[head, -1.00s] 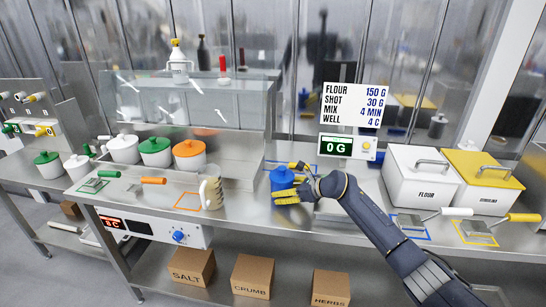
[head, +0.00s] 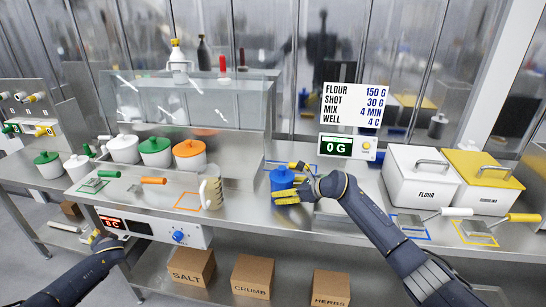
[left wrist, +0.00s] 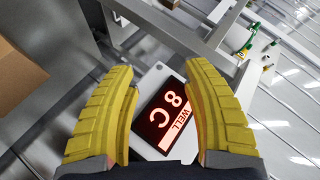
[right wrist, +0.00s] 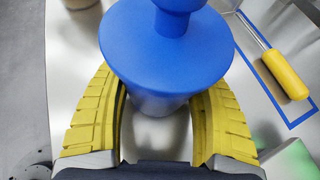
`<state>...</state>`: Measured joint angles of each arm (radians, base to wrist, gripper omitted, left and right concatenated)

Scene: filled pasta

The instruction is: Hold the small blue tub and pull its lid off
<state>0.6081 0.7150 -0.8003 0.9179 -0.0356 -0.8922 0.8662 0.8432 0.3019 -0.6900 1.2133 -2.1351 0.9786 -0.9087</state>
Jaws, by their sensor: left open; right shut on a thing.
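The small blue tub (head: 284,184) stands on the steel counter with its blue knobbed lid on. The right wrist view shows the lid (right wrist: 165,50) from above, with the tub's body (right wrist: 155,103) below it. My right gripper (head: 290,192) is shut around the tub's body, a yellow finger on each side, below the lid. My left gripper (head: 100,238) is open and empty at the counter's front edge, left of the temperature display. In the left wrist view its two yellow fingers (left wrist: 160,100) stand apart in front of the red "8 C" display (left wrist: 168,115).
A beige mug (head: 211,190) stands left of the tub. White tubs with green and orange lids (head: 188,149) stand further left. A flour bin (head: 420,180) and a yellow-lidded bin stand right. Boxes sit on the lower shelf (head: 225,283).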

